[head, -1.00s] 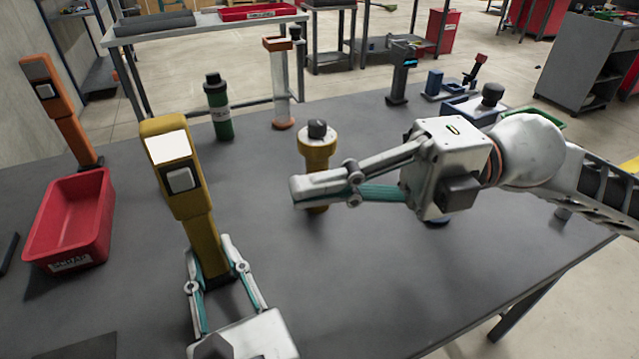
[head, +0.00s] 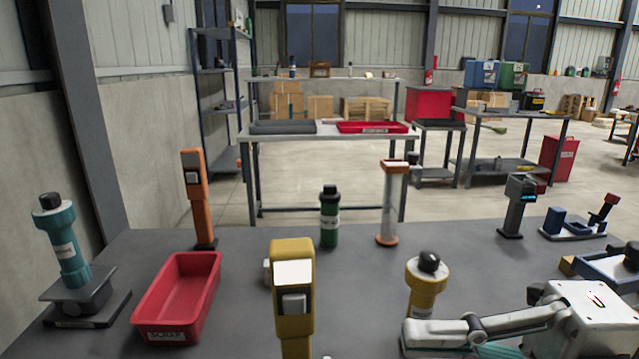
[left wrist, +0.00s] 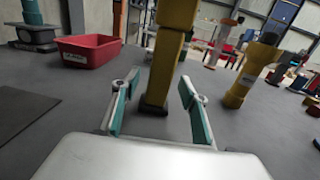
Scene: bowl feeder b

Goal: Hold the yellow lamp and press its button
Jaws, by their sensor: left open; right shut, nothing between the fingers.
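The yellow lamp (head: 293,325) stands upright on the table in the head view, with a white lit panel on top and a grey square button below it. Its lower post (left wrist: 163,70) shows in the left wrist view. My left gripper (left wrist: 158,88) is open there, its two fingers either side of the post's foot, with gaps to both; whether the post is fully between them I cannot tell. My right gripper (head: 408,338) is shut and empty, to the right of the lamp, in front of a yellow cylinder. The lamp's foot is below the head view's edge.
The yellow cylinder with black knob (head: 427,285) is close behind my right gripper. A red bin (head: 180,290), orange post (head: 195,195), teal device (head: 65,250), green cylinder (head: 329,220) and clear column (head: 392,205) stand around. Blue fixtures (head: 575,224) are at the right.

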